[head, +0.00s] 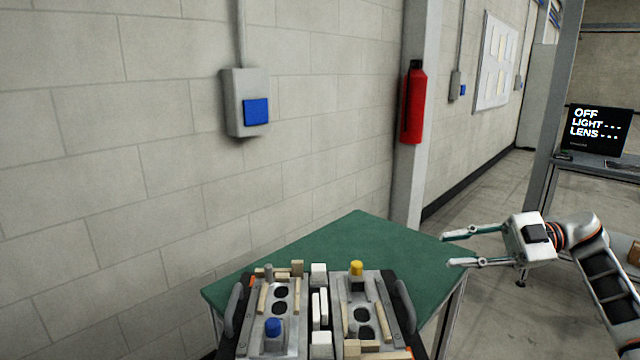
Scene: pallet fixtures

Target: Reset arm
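My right gripper (458,250) is on the right side of the head view, pointing left. Its two fingers are spread apart with nothing between them. It is beside the right edge of the green table (350,235), apart from the fixtures. My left gripper does not show in this view. Two pallet fixtures stand side by side at the front of the table. The left fixture (262,338) bears a blue peg (273,327) and a grey peg (268,272). The right fixture (382,322) bears a yellow-topped peg (356,268). Both have dark round holes.
White blocks (319,275) stand between the fixtures. A block wall with a blue-fronted box (256,111) rises behind the table. A red extinguisher (413,105) hangs on a pillar. A monitor (598,130) stands on a bench at the right. The table's back part is clear.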

